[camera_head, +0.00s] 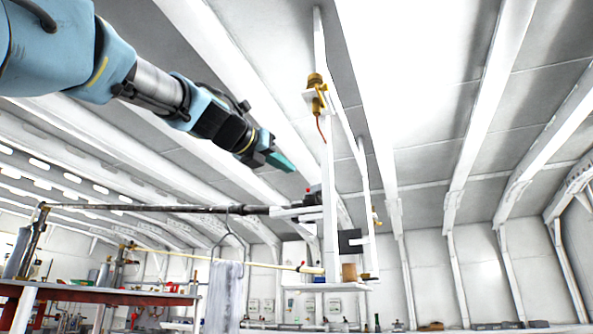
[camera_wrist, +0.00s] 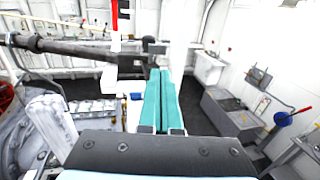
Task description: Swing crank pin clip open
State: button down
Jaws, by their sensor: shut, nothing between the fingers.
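My gripper (camera_head: 282,162) has teal fingers lying together with nothing between them; it is in the air left of a white post (camera_head: 329,215). In the wrist view the fingers (camera_wrist: 160,80) point toward a small grey block (camera_wrist: 154,48) at the end of a long dark bar (camera_wrist: 75,47). In the head view the bar (camera_head: 150,208) runs to a bracket (camera_head: 290,211) on the post, below the fingers. I cannot make out the crank pin clip for certain; small dark and red parts (camera_head: 312,190) sit by the bracket. The fingertips appear apart from the bar's end, though depth is unclear.
A brass fitting (camera_head: 317,84) with an orange cord is high on the post. A grey cloth (camera_head: 224,290) hangs from a hook below the bar. In the wrist view, grey machinery (camera_wrist: 48,125) is at left and grey boxes (camera_wrist: 230,112) at right.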

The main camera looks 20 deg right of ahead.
aim_at(319, 184)
jog(key=p+x, duration=0.2)
jog(key=x, duration=0.9)
jog(key=shift+w+d, duration=0.25)
jog(key=shift+d, duration=0.05)
jog(key=shift+d+p, duration=0.1)
jog(key=shift+p, duration=0.3)
jog(key=shift+d+r+p, duration=0.3)
jog(key=shift+p, duration=0.55)
jog(key=shift+s+d, duration=0.15)
jog(key=shift+s, duration=0.1)
